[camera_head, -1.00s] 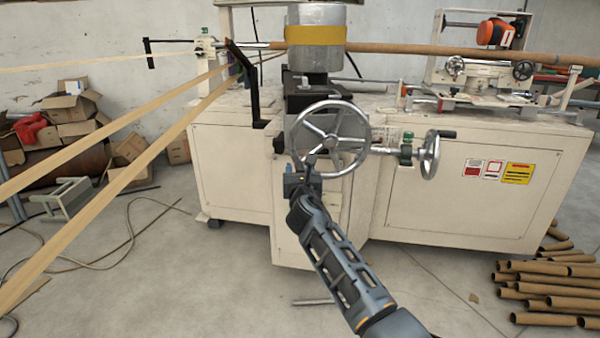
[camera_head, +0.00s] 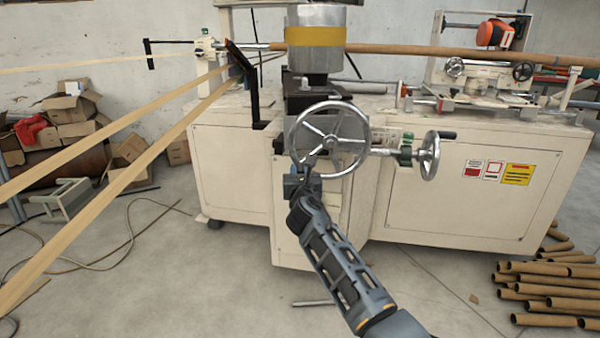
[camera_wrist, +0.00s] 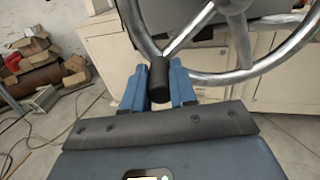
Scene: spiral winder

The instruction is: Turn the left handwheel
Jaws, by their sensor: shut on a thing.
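The left handwheel (camera_head: 331,138) is a spoked metal wheel on the front of the cream machine, below the grey drum. Its black handle (camera_wrist: 160,80) sticks out from the lower rim toward me in the wrist view. My gripper (camera_head: 309,170) is at the wheel's lower left. In the wrist view its two blue fingers (camera_wrist: 160,72) stand on either side of the handle and are shut on it. In the head view my gripper hides the handle and part of the lower rim.
A smaller handwheel (camera_head: 430,156) with a black handle sits just to the right. Tan strips (camera_head: 120,124) run in from the left. Cardboard tubes (camera_head: 550,290) lie on the floor at right. Boxes (camera_head: 70,105) are piled at left. The floor in front is mostly clear.

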